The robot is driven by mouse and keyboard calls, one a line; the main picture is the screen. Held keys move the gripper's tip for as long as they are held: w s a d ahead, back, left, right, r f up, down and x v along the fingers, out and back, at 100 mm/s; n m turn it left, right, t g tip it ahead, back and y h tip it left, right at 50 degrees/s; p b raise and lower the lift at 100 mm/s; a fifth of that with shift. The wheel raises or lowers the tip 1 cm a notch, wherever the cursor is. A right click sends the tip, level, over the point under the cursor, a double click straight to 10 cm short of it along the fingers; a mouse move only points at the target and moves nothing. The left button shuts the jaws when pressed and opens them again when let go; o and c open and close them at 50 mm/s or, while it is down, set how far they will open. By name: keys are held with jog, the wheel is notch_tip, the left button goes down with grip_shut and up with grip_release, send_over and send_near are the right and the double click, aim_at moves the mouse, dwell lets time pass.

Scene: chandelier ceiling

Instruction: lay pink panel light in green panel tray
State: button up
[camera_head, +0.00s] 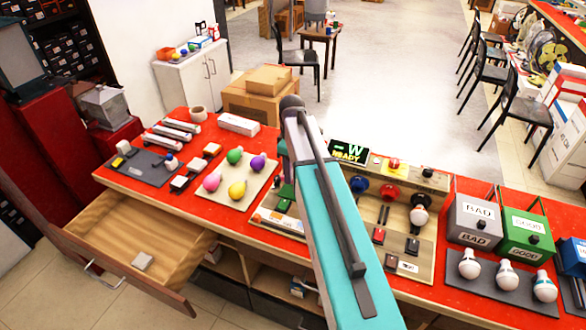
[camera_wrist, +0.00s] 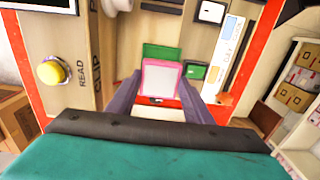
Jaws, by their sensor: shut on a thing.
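The pink panel light (camera_wrist: 161,64) shows in the wrist view as a pink-rimmed square with a pale face. My gripper (camera_wrist: 160,88) is shut on it, with one dark finger at each side. A green surface (camera_wrist: 162,51), which looks like the green panel tray, shows just beyond the light and is partly covered by it. I cannot tell whether the light touches it. In the head view, a green patch (camera_head: 286,192) shows beside my arm; the arm hides the gripper and the light.
The red counter (camera_head: 457,296) carries a bulb tester with a READY display (camera_head: 349,151), a tray of coloured bulbs (camera_head: 238,190), and grey BAD (camera_head: 475,220) and green GOOD (camera_head: 524,228) boxes. An open drawer (camera_head: 140,240) juts out at the left front.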

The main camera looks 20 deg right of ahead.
jog(key=shift+f+b, duration=1.3)
jog(key=shift+f, duration=1.5)
jog(key=shift+f, duration=0.55)
jog(key=o, duration=1.1)
jog(key=shift+r, duration=0.1)
jog(key=shift+r+b, duration=1.6)
jog(key=shift+r, duration=5.2)
notch_tip(320, 180, up, 9)
jog(key=p, duration=0.9)
jog(key=shift+r, duration=0.1)
